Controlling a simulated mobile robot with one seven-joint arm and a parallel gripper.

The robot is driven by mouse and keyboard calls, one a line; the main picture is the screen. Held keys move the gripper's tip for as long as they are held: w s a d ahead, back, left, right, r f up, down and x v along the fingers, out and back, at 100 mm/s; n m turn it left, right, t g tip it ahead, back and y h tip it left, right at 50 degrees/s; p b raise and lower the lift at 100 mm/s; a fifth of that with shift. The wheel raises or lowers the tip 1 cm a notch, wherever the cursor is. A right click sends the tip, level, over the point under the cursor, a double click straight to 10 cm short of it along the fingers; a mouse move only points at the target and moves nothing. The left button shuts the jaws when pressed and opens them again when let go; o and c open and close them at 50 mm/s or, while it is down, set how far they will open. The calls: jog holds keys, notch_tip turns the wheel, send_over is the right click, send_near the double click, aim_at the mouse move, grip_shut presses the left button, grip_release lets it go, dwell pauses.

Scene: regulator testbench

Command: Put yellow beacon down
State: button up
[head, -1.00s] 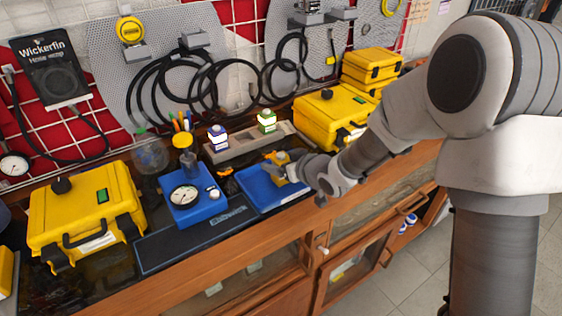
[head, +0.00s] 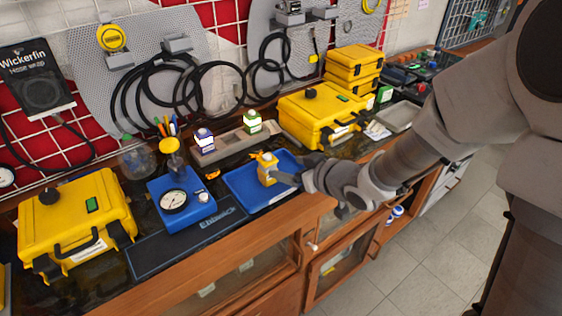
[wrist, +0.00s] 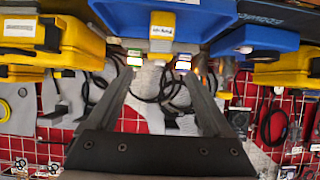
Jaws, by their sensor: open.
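The yellow beacon (head: 267,168) stands upright on the blue tray (head: 240,186) in the head view. In the wrist view, which looks upside down, the beacon (wrist: 162,32) with a white label shows against the blue tray (wrist: 205,18), ahead of my fingertips. My gripper (head: 289,179) is just right of the beacon in the head view. In the wrist view my gripper (wrist: 160,76) has its two fingers wide apart with nothing between them. The fingertips are small and partly unclear in the head view.
A blue gauge unit (head: 183,199) stands left of the tray. A grey rack (head: 227,145) with a white-and-purple bottle (head: 204,139) and a white-and-green bottle (head: 252,122) is behind. Yellow cases (head: 318,117) (head: 75,222) flank the area. The bench front edge is close.

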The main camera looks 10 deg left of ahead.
jog(key=shift+s+d+r, duration=0.15)
jog(key=shift+s+d, duration=0.1)
jog(key=shift+d, duration=0.05)
jog(key=s+d+r+m+t+h, duration=0.1)
jog(key=d+r+m+h, duration=0.25)
jog(key=d, duration=0.55)
jog(key=s+d+r+m+t+h, duration=0.1)
jog(key=d+r+m+h, duration=0.1)
jog(key=d+r+h, duration=0.5)
jog(key=s+d+r+m+g, duration=0.1)
jog(key=s+d+m+g, duration=0.1)
jog(key=s, duration=0.7)
jog(key=s+d+m+g+y, duration=0.1)
jog(key=s+d+m+g, duration=0.1)
jog(key=s+d, duration=0.3)
jog(key=s, duration=0.4)
jog(key=shift+d+r, duration=0.3)
jog(key=shift+r, duration=0.1)
jog(key=shift+m, duration=0.25)
